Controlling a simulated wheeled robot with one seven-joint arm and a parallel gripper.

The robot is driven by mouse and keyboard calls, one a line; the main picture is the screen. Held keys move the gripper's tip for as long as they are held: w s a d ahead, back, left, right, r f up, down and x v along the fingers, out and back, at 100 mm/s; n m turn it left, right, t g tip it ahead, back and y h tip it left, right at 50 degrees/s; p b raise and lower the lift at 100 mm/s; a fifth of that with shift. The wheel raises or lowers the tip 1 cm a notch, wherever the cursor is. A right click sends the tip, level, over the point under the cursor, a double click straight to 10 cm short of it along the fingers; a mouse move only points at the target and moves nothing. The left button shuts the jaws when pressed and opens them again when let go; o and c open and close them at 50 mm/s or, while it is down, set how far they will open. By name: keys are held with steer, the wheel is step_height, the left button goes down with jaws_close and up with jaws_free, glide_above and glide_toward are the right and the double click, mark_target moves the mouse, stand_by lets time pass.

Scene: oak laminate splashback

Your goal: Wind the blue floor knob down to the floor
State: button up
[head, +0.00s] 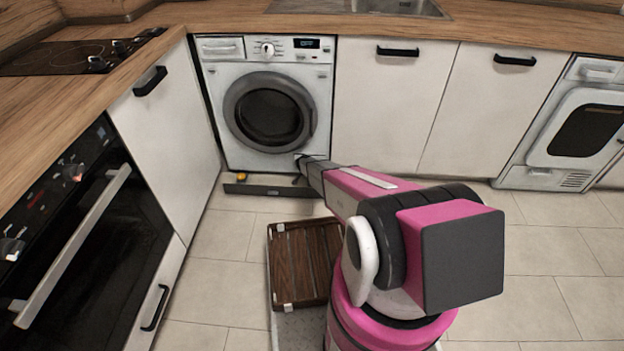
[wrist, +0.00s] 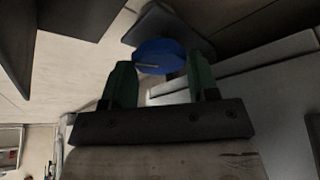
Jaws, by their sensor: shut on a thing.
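The blue floor knob (wrist: 160,57) shows in the wrist view as a round blue disc with a pale line on it. It sits against a dark square base (wrist: 150,22). My gripper (wrist: 160,72) has its two green fingers on either side of the knob and is shut on it. In the head view my arm reaches to the foot of the washing machine (head: 268,115). The knob and the fingertips are hidden there behind my arm. Whether the base touches the floor cannot be told.
A dark plinth panel (head: 262,189) lies on the floor before the washing machine, with a small yellow thing (head: 242,177) behind it. A brown slatted crate (head: 303,262) stands beside my arm. White cabinets (head: 392,110) flank the machine. Floor tiles at right are clear.

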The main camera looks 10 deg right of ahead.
steer(key=o, duration=0.7)
steer(key=shift+r, duration=0.15)
steer(key=shift+c, duration=0.2)
steer(key=v, duration=1)
steer(key=shift+a+r, duration=0.15)
steer(key=shift+r, duration=0.15)
